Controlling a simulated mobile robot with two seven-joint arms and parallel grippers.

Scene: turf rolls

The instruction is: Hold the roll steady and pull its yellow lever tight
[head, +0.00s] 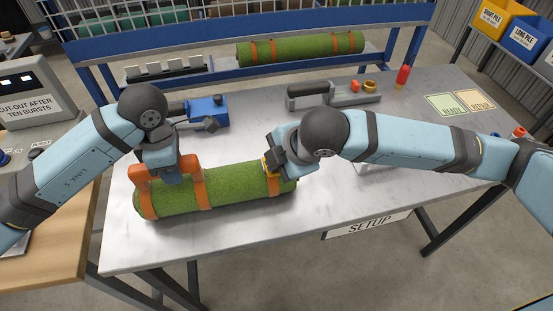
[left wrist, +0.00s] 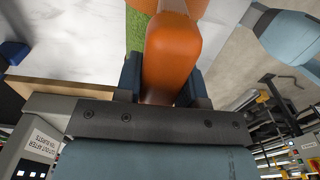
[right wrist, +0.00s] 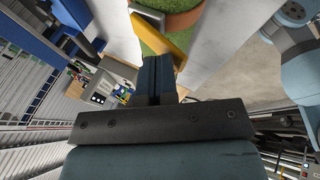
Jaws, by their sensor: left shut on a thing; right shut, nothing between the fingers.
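The green turf roll (head: 238,184) with orange straps lies on the metal table. An orange handle (head: 139,173) stands up at its left end. My left gripper (head: 172,179) is shut on this handle, which also fills its jaws in the left wrist view (left wrist: 170,60). The yellow lever (head: 265,166) shows as a small patch near the roll's right end, mostly hidden by my right gripper (head: 274,164). In the right wrist view the lever (right wrist: 172,45) lies at the tips of my shut, empty fingers (right wrist: 160,62). I cannot tell whether they touch it.
A blue tool (head: 206,110) lies behind the roll. A grey device (head: 325,97) stands further back. Another strapped turf roll (head: 300,48) lies on the rack behind the table. Green and orange squares (head: 447,104) mark the right back.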

